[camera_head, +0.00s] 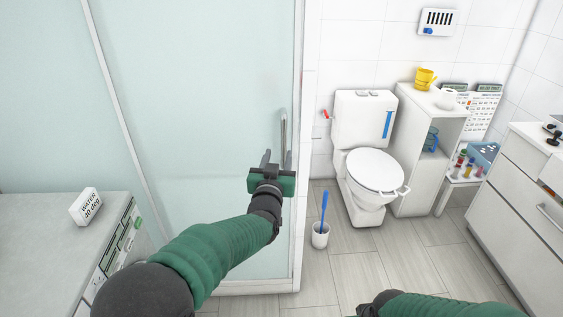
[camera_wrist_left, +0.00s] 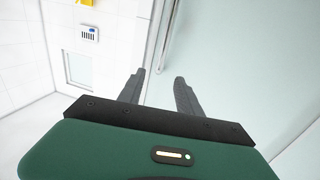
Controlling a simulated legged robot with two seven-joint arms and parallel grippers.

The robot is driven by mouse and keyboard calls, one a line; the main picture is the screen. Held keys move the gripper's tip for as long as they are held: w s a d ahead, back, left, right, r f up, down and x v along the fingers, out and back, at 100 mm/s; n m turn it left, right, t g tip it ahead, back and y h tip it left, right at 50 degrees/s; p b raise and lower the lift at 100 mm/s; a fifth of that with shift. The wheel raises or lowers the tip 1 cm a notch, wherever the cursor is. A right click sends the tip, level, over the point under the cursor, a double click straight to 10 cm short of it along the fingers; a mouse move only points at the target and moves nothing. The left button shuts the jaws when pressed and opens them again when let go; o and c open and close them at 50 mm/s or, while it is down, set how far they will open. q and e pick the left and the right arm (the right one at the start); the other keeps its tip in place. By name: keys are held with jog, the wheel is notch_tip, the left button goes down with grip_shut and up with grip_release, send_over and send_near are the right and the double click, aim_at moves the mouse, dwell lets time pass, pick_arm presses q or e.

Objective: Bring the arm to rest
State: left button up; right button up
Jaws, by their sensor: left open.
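My left arm (camera_head: 215,250) is green and reaches forward from the bottom left in the head view. My left gripper (camera_head: 273,160) is in front of the frosted glass shower door, near its vertical metal handle (camera_head: 284,135). In the left wrist view the two dark fingers of the left gripper (camera_wrist_left: 158,88) stand apart with nothing between them. The handle (camera_wrist_left: 168,40) shows beyond the fingertips there. I cannot tell the exact gap between fingers and handle. My right arm (camera_head: 440,305) shows only as a green part at the bottom edge; its gripper is not clearly visible.
A white toilet (camera_head: 374,170) and a blue brush in a white holder (camera_head: 320,236) stand right of the shower. A white shelf (camera_head: 411,170) and a drawer cabinet (camera_head: 525,210) are at the right. A grey counter (camera_head: 50,235) is at the left. Tiled floor (camera_head: 385,260) lies clear between.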

pick_arm(q)
jog(key=s+a+f+g+y+p, duration=0.2)
jog(key=s+a+f+g+p, duration=0.5)
jog(key=s+a, duration=0.5)
jog(key=s+a+f+g, duration=0.2)
jog(key=s+a, duration=0.2)
jog(key=s, duration=0.4)
jog(key=s+a+f+n+g+y+p, duration=0.1)
jog(key=s+a+f+g, duration=0.2)
jog(key=s, duration=0.6)
jog(key=s+a+f+n+g+p, duration=0.1)
jog(key=s+a+f+g, duration=0.2)
jog(key=s, duration=0.5)
jog(key=shift+s+a+y, duration=0.25)
jog(key=shift+a+y, duration=0.15)
jog(key=shift+a, duration=0.5)
pick_arm(e)
jog(key=w+v, duration=0.2)
jog(key=v, duration=0.6)
jog(key=shift+s+d+r, duration=0.15)
jog(key=shift+s+r, duration=0.15)
jog(key=shift+r, duration=0.25)
pick_arm(q)
jog(key=shift+a, duration=0.2)
pick_arm(e)
jog(key=shift+a, duration=0.25)
pick_arm(q)
jog(key=shift+d, duration=0.1)
pick_arm(e)
jog(key=shift+d, duration=0.1)
